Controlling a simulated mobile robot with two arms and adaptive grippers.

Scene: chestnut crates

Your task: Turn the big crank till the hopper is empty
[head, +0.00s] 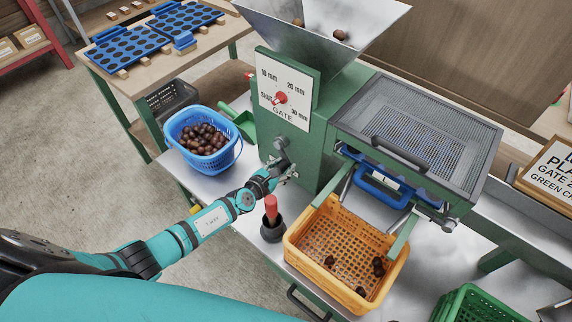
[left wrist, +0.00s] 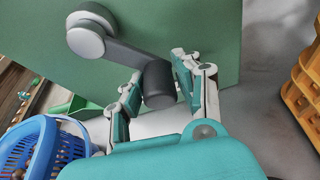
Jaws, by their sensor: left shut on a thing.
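The green machine carries a grey metal hopper (head: 290,50) at the top, with a few brown chestnuts (head: 340,35) visible inside; its bottom is partly hidden. The big dark grey crank (head: 282,146) is on the machine's green front panel. In the left wrist view the crank arm (left wrist: 125,55) runs from its round hub at upper left down to the handle (left wrist: 158,84). My left gripper (head: 284,174) is at the crank handle; in the left wrist view its fingers (left wrist: 157,75) stand on both sides of the handle, shut on it. My right gripper is not in view.
A yellow-orange crate (head: 300,255) under the sieve (head: 420,120) holds several chestnuts. A blue basket (head: 200,170) of chestnuts stands left of the crank. A red-handled tool (head: 271,207) stands close to my gripper. A gate dial (head: 281,97) is above the crank. A green crate (head: 475,303) is lower right.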

